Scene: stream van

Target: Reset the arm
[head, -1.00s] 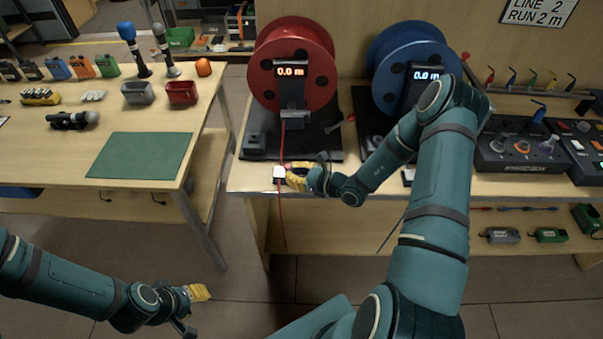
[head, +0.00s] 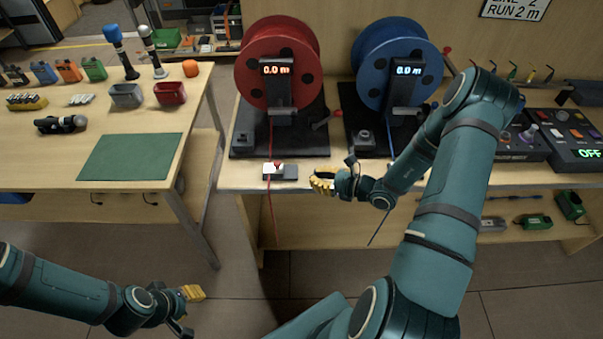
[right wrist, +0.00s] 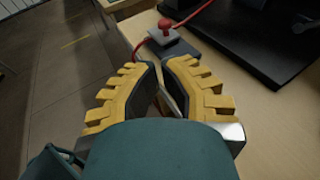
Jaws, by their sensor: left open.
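My right arm reaches over the bench (head: 235,178) on the right. Its gripper (head: 320,182) hangs at the bench's front edge, just right of a small white-and-grey block (head: 290,172) with a red knob. The gripper and block are apart. In the right wrist view the yellow fingers (right wrist: 160,70) lean toward each other with a narrow gap and nothing clearly held; the block (right wrist: 170,42) lies beyond the tips. My left gripper (head: 193,293) is open and empty, low over the floor in front of the left table.
A red reel (head: 278,65) and a blue reel (head: 395,65) stand on the bench, both reading 0.0 m. A red cable (head: 271,210) hangs over the bench edge. Control boxes (head: 560,135) sit at the right. The left table (head: 100,115) holds a green mat (head: 130,157). Floor between is clear.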

